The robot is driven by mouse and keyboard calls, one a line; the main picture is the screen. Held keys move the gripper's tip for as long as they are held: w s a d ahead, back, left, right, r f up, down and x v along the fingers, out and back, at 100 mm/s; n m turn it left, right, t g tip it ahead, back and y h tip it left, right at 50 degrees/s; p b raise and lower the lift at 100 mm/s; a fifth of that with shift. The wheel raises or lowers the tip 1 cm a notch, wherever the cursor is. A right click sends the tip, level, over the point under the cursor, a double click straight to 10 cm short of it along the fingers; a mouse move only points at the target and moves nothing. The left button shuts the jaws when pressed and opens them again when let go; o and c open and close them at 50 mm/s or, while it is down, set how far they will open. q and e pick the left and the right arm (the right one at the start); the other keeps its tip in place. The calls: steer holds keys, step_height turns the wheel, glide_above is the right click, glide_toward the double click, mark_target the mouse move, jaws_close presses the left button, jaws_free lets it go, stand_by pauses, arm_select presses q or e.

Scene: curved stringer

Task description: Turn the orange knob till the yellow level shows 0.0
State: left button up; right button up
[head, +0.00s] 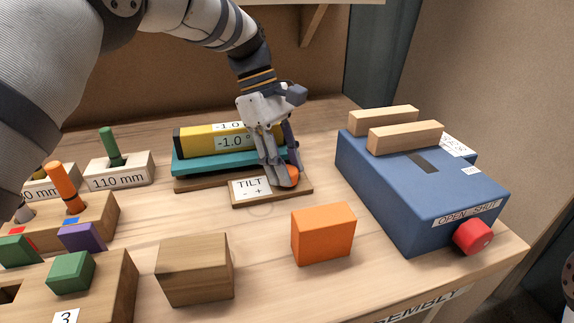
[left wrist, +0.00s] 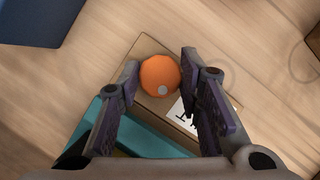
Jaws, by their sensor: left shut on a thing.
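The yellow level (head: 200,140) lies on a teal plate (head: 190,160) on a wooden base, and its label reads -1.0°. The orange knob (head: 294,174) sits at the right end of the base, beside a white TILT label (head: 251,188) with minus and plus signs. My left gripper (head: 282,180) reaches down from above and is shut on the knob, partly hiding it. In the left wrist view the knob (left wrist: 160,73), with a grey dot on top, is between the two fingertips (left wrist: 160,66). My right gripper is not in view.
A blue box (head: 400,190) with two wooden bars and a red knob (head: 473,237) stands at the right. An orange block (head: 323,233) and a wooden block (head: 195,270) stand in front. Peg holders (head: 120,173) and coloured blocks fill the left.

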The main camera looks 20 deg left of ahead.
arm_select(q)
steer(key=m+g+b, duration=0.1)
steer(key=m, duration=0.1)
steer(key=m+y+b, duration=0.1)
steer(key=m, duration=0.2)
steer(key=shift+w+d+f+m+g, duration=0.1)
steer(key=shift+w+f+m+g, duration=0.1)
steer(key=shift+m+g, duration=0.15)
steer(key=shift+r+m+g+y+b, duration=0.15)
steer(key=shift+m+g+y+b, duration=0.45)
steer(key=shift+m, duration=1.15)
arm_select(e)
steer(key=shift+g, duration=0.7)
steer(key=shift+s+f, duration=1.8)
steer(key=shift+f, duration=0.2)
arm_select(q)
steer(key=shift+s, duration=0.1)
steer(key=o, duration=1.2)
steer(key=shift+c, duration=0.2)
steer(key=shift+t, duration=0.25)
steer(key=shift+r, duration=0.1)
